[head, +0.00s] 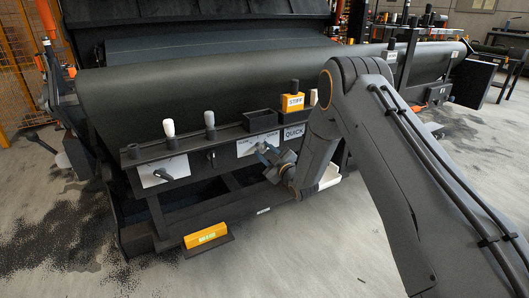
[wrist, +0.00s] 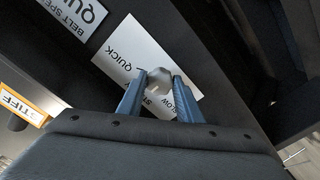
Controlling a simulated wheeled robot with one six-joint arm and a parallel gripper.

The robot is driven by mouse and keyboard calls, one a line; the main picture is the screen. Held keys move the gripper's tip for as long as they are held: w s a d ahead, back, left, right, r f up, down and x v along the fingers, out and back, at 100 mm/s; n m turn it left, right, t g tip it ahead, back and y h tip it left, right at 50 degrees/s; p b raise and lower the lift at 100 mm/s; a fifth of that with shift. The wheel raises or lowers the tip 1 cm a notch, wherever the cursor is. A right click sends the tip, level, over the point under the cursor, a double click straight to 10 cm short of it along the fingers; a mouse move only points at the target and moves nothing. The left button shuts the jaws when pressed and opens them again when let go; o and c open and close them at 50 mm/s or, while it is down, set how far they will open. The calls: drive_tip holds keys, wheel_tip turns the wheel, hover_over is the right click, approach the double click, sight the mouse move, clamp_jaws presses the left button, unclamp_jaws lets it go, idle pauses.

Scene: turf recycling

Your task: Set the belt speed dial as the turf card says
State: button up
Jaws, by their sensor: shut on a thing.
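The belt speed dial is a rounded grey knob (wrist: 159,78) on a white plate (wrist: 132,48) reading QUICK, a partly covered word starting ST, and SLOW. In the head view its plate (head: 246,147) is on the front panel. My gripper (wrist: 160,85) has its blue fingers shut on the knob, one on each side; it also shows in the head view (head: 268,154). Which word the knob points to cannot be told. A white card (head: 293,132) beside the dial reads QUICK; the wrist view shows BELT SPE and QU on it (wrist: 75,18). An orange STIFF block (head: 292,102) stands above it.
Another white plate with a lever (head: 163,172) is on the panel's left. Pale and grey upright handles (head: 169,129) and a black open bin (head: 260,121) are along the ledge. A yellow-orange block (head: 205,236) is low in front. Open floor lies before the machine.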

drive_tip(key=shift+m, duration=0.5)
drive_tip(key=m+p, duration=0.2)
drive_tip(key=m, duration=0.2)
drive_tip(key=shift+m, duration=0.3)
drive_tip(key=m+p, duration=0.1)
drive_tip(key=m, duration=0.5)
drive_tip(key=shift+m, duration=0.3)
drive_tip(key=o, duration=1)
drive_tip(key=shift+o, duration=0.2)
drive_tip(key=shift+s, duration=0.15)
drive_tip(key=p+v, duration=0.2)
drive_tip(key=v, duration=0.5)
drive_tip(key=shift+s+d, duration=0.25)
